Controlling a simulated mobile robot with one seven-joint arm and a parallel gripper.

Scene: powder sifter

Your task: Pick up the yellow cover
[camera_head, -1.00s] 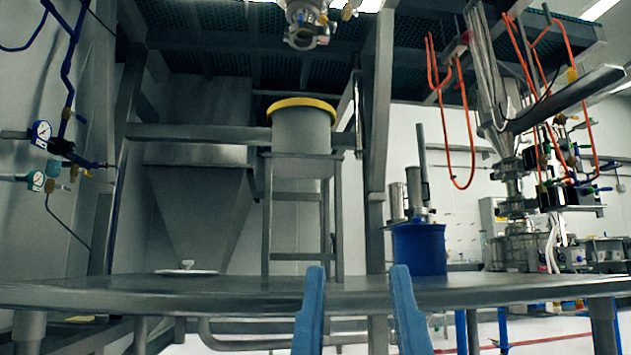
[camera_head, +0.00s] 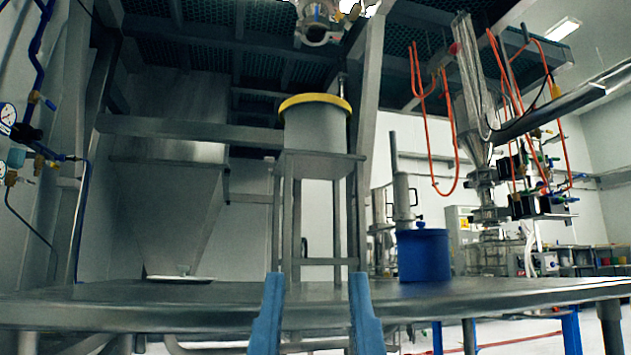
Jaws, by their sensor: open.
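The yellow cover (camera_head: 314,101) is a thin ring-like lid on top of a grey cylindrical container (camera_head: 316,130). The container stands on a tall metal stand (camera_head: 318,166) on the table. I see the cover from below and the side, so its top is hidden. My gripper (camera_head: 317,285) shows as two blue fingers at the bottom of the picture. The fingers are apart with nothing between them. They are well below the cover and in front of the table's edge in the picture.
The metal table (camera_head: 470,294) spans the view. A blue container (camera_head: 423,254) stands right of the stand, and a white plate-like item (camera_head: 180,279) lies left. A metal fitting (camera_head: 318,22) hangs above the cover. Orange hoses (camera_head: 434,140) hang at the right.

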